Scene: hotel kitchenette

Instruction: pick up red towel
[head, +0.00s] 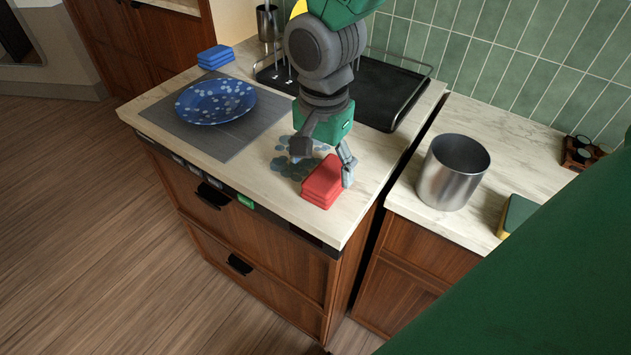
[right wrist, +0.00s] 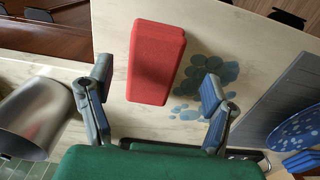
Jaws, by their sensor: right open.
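The folded red towel (head: 322,182) lies on the light countertop near its front right corner. It also shows in the right wrist view (right wrist: 155,62), its near end between the two fingers. My right gripper (head: 324,158) is open just behind and above the towel, fingers pointing down, one on each side. In the right wrist view the gripper (right wrist: 155,93) has clear gaps between both fingers and the towel, and nothing is held. In the head view one finger partly overlaps the towel's right edge. My left gripper is in neither view.
Bluish spots (head: 290,165) mark the counter beside the towel. A blue speckled plate (head: 215,101) sits on a grey mat (head: 185,133), with blue folded cloths (head: 216,56) behind. A black tray (head: 385,108) lies at the back. A metal pot (head: 452,172) stands right, across a gap.

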